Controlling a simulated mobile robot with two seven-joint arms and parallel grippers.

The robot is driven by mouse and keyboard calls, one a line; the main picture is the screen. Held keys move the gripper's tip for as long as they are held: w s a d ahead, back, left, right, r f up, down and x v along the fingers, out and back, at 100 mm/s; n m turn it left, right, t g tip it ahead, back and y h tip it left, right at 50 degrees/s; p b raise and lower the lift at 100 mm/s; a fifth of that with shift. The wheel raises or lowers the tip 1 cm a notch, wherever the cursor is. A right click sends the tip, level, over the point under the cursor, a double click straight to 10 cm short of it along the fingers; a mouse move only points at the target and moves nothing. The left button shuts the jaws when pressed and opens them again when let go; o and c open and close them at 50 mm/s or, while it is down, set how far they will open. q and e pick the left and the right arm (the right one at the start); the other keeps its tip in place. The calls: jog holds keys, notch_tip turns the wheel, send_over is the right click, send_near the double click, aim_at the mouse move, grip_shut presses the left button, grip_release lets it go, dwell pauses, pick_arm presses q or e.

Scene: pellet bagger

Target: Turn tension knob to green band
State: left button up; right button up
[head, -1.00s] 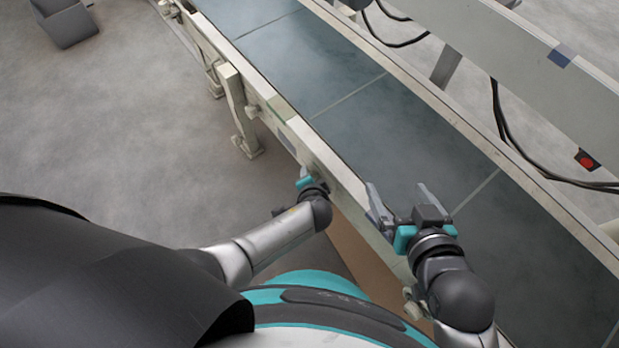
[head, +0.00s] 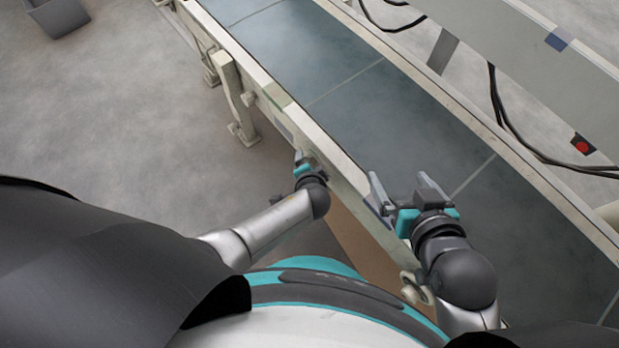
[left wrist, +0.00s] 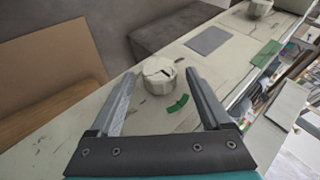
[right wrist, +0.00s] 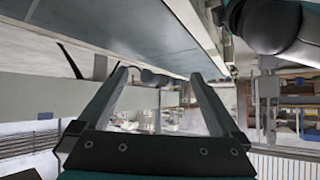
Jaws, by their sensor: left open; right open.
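The pale round tension knob (left wrist: 158,76) shows in the left wrist view on the conveyor's cream side rail, with a dark pointer mark on its face. A curved green band (left wrist: 177,103) lies on the rail just beside it. My left gripper (left wrist: 160,74) is open, its fingers on either side of the knob in the picture; I see no clear contact. In the head view my left gripper (head: 304,163) is at the rail's outer side, and the knob is hard to make out there. My right gripper (head: 400,183) is open and empty above the belt's near edge.
The grey conveyor belt (head: 370,110) runs diagonally beyond both grippers. A red button (head: 582,146) and hanging cables are at the right.

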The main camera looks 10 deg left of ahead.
jog(key=s+d+g+h+p, duration=0.3)
jog(key=s+d+g, duration=0.2)
jog(key=d, duration=0.1)
pick_arm(q)
jog(key=p+v, duration=0.5)
jog(key=v, duration=1)
pick_arm(e)
notch_tip(320, 180, down, 11)
jog(key=s+g, duration=0.2)
jog(key=shift+s+d, duration=0.2)
jog(key=shift+d, duration=0.1)
